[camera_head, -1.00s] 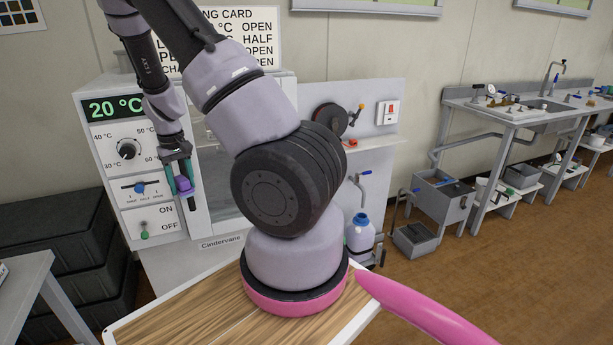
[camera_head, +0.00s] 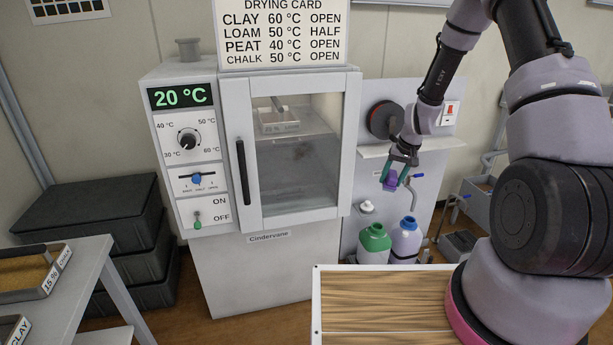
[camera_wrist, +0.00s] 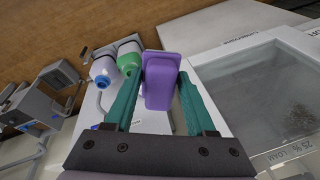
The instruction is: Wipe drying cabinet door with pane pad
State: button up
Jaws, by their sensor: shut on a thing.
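My gripper (camera_head: 397,171) is shut on the purple pane pad (camera_head: 391,183), right of the drying cabinet and apart from its door. In the wrist view the pad (camera_wrist: 162,82) sits between the green fingers. The drying cabinet door (camera_head: 297,155) is closed, with a clear pane and a black upright handle (camera_head: 242,172) on its left side. A dark smudge shows on the pane area in the head view, and a speckled dark patch (camera_wrist: 292,114) in the wrist view. A tray (camera_head: 279,122) shows behind the pane.
The control panel (camera_head: 188,150) reads 20 °C. A green-topped bottle (camera_head: 375,243) and a blue-capped bottle (camera_head: 406,240) stand below my gripper. A grey table with soil trays (camera_head: 35,275) is at lower left. A wooden board (camera_head: 385,298) lies in front.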

jog(key=w+a+f+m+t+y, duration=0.1)
jog(key=w+a+f+m+t, duration=0.2)
jog(key=a, duration=0.4)
jog(key=w+a+f+m+t, duration=0.1)
jog(key=w+a+t, duration=0.2)
jog(key=a+t, duration=0.3)
jog(key=s+a+r+t+y, duration=0.1)
jog(key=s+a+r+t, duration=0.15)
jog(key=a, duration=0.55)
jog(key=s+a+r+t+y, duration=0.1)
jog(key=s+a+r+t, duration=0.15)
jog(key=a, duration=0.65)
jog(key=shift+t, duration=0.4)
jog(key=shift+f+x, duration=0.2)
jog(key=shift+x, duration=1.15)
jog(key=shift+f+x, duration=0.15)
jog(key=shift+x, duration=1.2)
jog(key=shift+w, duration=0.9)
